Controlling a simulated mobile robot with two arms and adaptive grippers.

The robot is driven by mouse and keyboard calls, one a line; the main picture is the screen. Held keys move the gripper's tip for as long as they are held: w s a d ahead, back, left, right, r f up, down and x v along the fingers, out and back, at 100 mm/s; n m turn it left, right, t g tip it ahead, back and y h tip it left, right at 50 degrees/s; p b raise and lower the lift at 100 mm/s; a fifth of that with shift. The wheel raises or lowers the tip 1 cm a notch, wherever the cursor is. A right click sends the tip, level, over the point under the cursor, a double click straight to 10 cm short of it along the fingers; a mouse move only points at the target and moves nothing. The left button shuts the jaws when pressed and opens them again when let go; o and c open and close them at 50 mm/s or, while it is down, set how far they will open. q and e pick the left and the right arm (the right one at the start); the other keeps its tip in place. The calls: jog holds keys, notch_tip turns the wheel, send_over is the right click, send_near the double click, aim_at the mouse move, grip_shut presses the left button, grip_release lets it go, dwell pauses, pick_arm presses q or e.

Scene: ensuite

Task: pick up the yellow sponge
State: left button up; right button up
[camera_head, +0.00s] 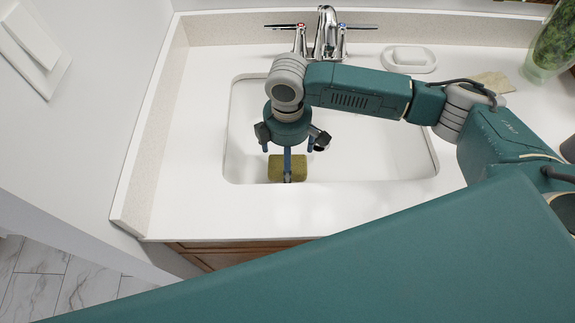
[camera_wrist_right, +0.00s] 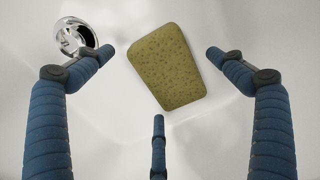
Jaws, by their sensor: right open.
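The yellow sponge (camera_head: 293,174) lies in the sink basin, near its front wall. In the right wrist view the sponge (camera_wrist_right: 168,67) is an olive-yellow speckled block, set at a slant between the spread fingers. My right gripper (camera_head: 288,160) points down into the basin over the sponge and partly hides it in the head view. In the right wrist view my right gripper (camera_wrist_right: 160,78) has its blue fingers apart, with nothing held between them. The exact height of the fingertips above the sponge is hard to tell. My left gripper is not seen.
The white sink basin (camera_head: 385,160) has walls close around the gripper, and its metal drain (camera_wrist_right: 75,37) shows at upper left in the wrist view. A chrome faucet (camera_head: 326,33) stands behind. A soap dish (camera_head: 408,60) and a plant vase (camera_head: 552,45) are on the counter.

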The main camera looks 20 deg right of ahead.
jog(key=shift+f, duration=0.35)
jog(key=c, duration=1)
jog(key=shift+c, duration=0.2)
jog(key=shift+r, duration=0.1)
notch_tip(320, 180, up, 20)
jog(key=shift+f, duration=0.1)
